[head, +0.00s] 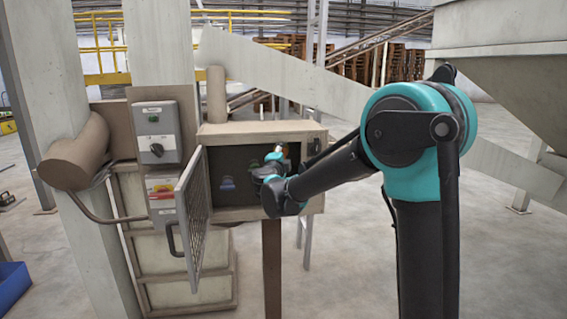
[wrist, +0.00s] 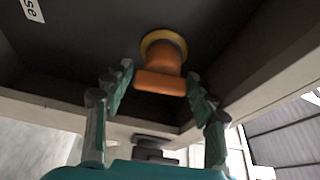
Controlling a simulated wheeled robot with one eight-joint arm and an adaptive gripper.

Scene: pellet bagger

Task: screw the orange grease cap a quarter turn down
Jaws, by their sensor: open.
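The orange grease cap (wrist: 162,72) sits on a yellowish ring (wrist: 163,38) on the dark back panel, in the upper middle of the wrist view. My gripper (wrist: 160,90) is open, its two green fingers apart on the left and right of the cap's near end. I see a gap between each finger and the cap. In the head view my gripper (head: 280,155) is inside the open box (head: 262,214); the cap is hard to make out there.
The mesh door (head: 192,215) of the box stands open to the left, with a dark handle. A grey switch box (head: 155,132) is mounted left of the opening. The box's walls frame the gripper closely; a label (wrist: 32,10) is on the panel.

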